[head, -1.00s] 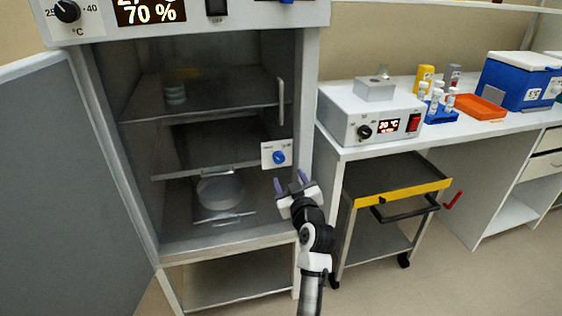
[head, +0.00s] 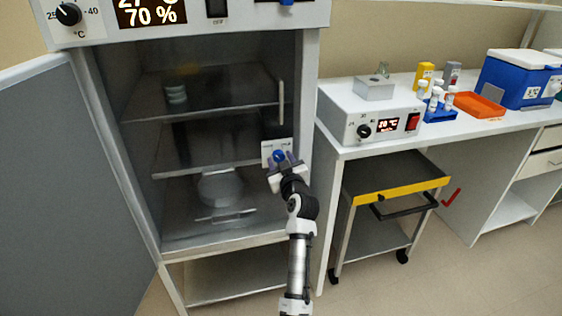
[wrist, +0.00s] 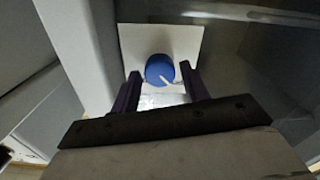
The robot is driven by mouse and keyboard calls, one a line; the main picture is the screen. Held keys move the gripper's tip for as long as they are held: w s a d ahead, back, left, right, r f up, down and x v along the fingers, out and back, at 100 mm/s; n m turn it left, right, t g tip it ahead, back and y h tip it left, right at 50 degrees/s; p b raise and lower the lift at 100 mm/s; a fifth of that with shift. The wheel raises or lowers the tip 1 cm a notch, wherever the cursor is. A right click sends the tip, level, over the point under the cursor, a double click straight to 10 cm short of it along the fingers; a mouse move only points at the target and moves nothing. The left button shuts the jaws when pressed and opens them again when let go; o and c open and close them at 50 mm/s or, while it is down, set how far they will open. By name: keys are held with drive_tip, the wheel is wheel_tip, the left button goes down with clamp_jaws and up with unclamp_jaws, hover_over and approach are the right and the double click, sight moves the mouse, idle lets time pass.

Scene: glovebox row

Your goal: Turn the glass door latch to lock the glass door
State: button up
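The glass door latch is a round blue knob (head: 279,156) with a white pointer line, on a white plate (head: 267,150) at the right edge of the glass door (head: 225,140). In the wrist view the knob (wrist: 160,70) lies just ahead of the fingertips, and its pointer runs diagonally toward the lower right. My gripper (head: 285,162) is at the plate, with its purple fingers (wrist: 160,78) open, one on each side of the knob's lower part. Whether the fingers touch the knob cannot be told. The plate's lettering is partly hidden by the gripper.
The grey outer door (head: 75,190) stands swung open at the left. A vertical handle (head: 281,102) is on the glass above the latch. A bench (head: 400,135) with a control box (head: 345,125) and a yellow-edged cart (head: 400,190) stand to the right.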

drive_tip(key=c, duration=0.7)
drive_tip(key=shift+m, duration=0.3)
drive_tip(key=m, duration=0.2)
drive_tip(key=shift+m, duration=0.3)
drive_tip(key=m+p, duration=0.1)
drive_tip(key=m, duration=0.2)
drive_tip(key=shift+m, duration=0.3)
drive_tip(key=m+p, duration=0.2)
drive_tip(key=m, duration=0.3)
drive_tip(key=shift+r+m, duration=0.1)
drive_tip(key=shift+m, duration=0.2)
drive_tip(key=m+p, duration=0.2)
drive_tip(key=m, duration=0.3)
drive_tip(key=shift+m+p, duration=0.3)
drive_tip(key=shift+m, duration=0.1)
